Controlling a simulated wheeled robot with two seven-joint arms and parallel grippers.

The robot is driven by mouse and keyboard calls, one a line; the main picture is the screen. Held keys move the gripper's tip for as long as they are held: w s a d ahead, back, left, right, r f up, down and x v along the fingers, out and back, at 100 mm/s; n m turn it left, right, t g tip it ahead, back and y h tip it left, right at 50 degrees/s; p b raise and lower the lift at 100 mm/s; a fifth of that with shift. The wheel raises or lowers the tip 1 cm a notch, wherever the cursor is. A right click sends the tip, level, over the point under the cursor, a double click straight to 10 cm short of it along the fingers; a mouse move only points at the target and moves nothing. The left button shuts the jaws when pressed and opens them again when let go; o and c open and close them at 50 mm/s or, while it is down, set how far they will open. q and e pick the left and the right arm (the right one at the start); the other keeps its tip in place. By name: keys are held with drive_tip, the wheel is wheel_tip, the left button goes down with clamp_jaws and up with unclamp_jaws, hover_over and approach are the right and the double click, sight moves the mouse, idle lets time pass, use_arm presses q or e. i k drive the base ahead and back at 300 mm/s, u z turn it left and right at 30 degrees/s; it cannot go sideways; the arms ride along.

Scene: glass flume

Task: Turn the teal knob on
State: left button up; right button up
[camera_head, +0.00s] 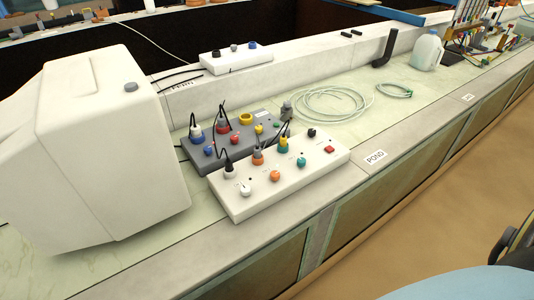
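The teal knob (301,162) sits on the sloped top of a white control box (262,197) on the bench. It is between an orange knob (275,176) and a red switch (329,149). It is too small to tell which way it points. Nothing covers it. Neither of my grippers shows in the head view.
A grey control box (203,162) with coloured knobs and cables stands just behind the white box. A large cream monitor casing (100,150) stands to the left. A low ledge runs behind.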

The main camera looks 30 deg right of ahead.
sight(301, 162)
drive_tip(key=z, duration=0.7)
drive_tip(key=k, duration=1.3)
drive_tip(key=z, duration=0.25)
drive_tip(key=i, duration=0.65)
drive_tip(key=z, duration=0.7)
drive_tip(key=i, duration=0.8)
drive_tip(key=u, duration=0.95)
drive_tip(key=i, duration=0.5)
drive_tip(key=u, duration=0.6)
